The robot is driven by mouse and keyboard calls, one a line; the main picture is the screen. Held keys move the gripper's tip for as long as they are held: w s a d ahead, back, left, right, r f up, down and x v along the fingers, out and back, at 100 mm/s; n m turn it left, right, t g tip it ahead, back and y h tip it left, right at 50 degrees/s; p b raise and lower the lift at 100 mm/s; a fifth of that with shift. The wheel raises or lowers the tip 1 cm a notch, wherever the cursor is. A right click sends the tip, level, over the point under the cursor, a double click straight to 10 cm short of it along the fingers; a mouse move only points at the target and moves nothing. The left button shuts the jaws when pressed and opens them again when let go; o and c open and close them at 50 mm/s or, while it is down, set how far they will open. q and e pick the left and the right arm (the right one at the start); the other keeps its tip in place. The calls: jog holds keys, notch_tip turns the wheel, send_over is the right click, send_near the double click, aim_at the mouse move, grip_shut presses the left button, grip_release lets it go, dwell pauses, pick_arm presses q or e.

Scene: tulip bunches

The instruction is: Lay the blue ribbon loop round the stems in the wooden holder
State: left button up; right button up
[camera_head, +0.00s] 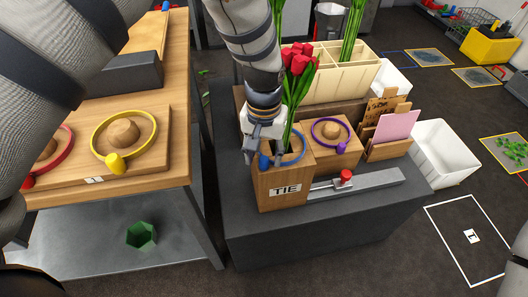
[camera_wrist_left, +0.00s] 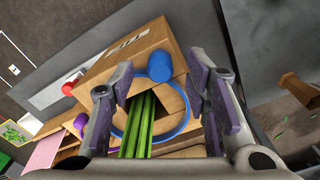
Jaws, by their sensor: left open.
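The wooden holder (camera_head: 284,188) with the TIE label stands on the dark grey bench. A bunch of red tulips (camera_head: 298,60) stands upright in it, and its green stems (camera_wrist_left: 141,124) show in the left wrist view. The blue ribbon loop (camera_head: 300,146) lies at the holder's top and encircles the stems; it also shows in the left wrist view (camera_wrist_left: 186,121). Its blue knob (camera_wrist_left: 160,67) is at the holder's edge. My left gripper (camera_head: 264,152) is open just above the knob, its fingers apart from it. My right gripper is not in view.
A purple loop (camera_head: 313,135) sits on a wooden block beside the holder. A red-knobbed lever (camera_head: 345,177) lies to the right. A cream divided box (camera_head: 335,82) stands behind. Yellow (camera_head: 94,148) and red loops lie on the left wooden table.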

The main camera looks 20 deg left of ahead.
pick_arm(q)
notch_tip(320, 180, up, 12)
dwell(0.4)
